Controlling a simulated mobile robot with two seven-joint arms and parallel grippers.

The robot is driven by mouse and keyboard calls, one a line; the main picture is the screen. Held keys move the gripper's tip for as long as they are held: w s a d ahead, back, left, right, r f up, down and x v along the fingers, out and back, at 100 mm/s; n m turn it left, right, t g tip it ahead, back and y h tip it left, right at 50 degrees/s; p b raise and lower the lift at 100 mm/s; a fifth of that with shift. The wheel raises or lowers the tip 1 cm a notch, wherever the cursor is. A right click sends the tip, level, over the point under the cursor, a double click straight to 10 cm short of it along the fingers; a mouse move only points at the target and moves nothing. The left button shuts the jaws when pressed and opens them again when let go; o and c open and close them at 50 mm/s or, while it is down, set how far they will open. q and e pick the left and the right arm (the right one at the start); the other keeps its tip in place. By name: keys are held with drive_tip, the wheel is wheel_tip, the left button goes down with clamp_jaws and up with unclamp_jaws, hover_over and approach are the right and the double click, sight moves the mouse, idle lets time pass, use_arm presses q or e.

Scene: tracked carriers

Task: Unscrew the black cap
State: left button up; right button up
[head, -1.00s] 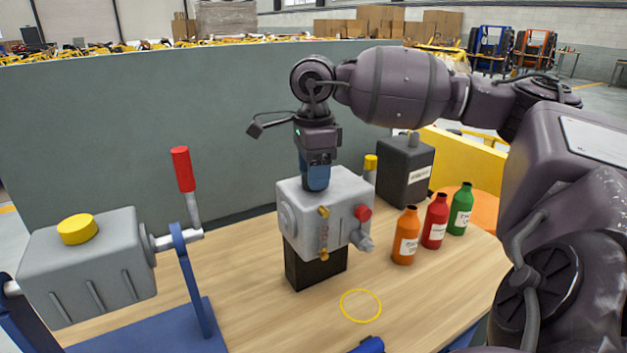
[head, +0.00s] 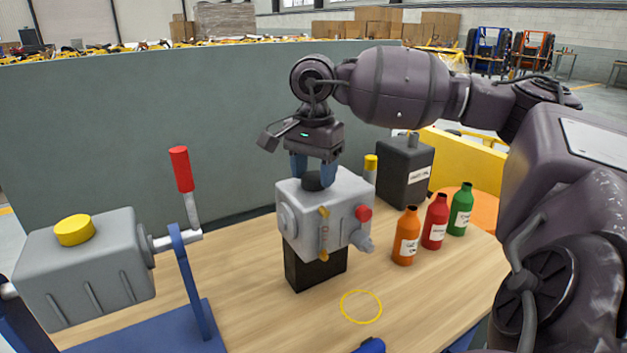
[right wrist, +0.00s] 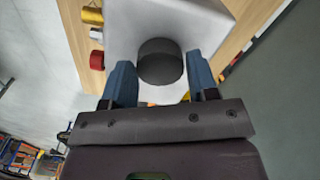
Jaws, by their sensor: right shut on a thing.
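The black cap (head: 313,182) is a short dark cylinder on top of a grey box-shaped housing (head: 296,213). It also shows in the right wrist view (right wrist: 160,68), upright on the housing's pale top. My right gripper (head: 315,174) points straight down over it and is shut on the cap, with one blue finger on each side. The right wrist view shows the same two fingers (right wrist: 162,75) flanking the cap. The cap's thread is hidden. My left gripper is not in view.
The housing stands on a black block (head: 313,270) and has a red knob (head: 364,213) on its front. Orange (head: 405,238), red (head: 435,222) and green (head: 460,210) bottles stand to the right. A black canister (head: 404,175) is behind. A yellow ring (head: 361,307) marks bare wooden table.

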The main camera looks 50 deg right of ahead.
drive_tip(key=o, duration=0.7)
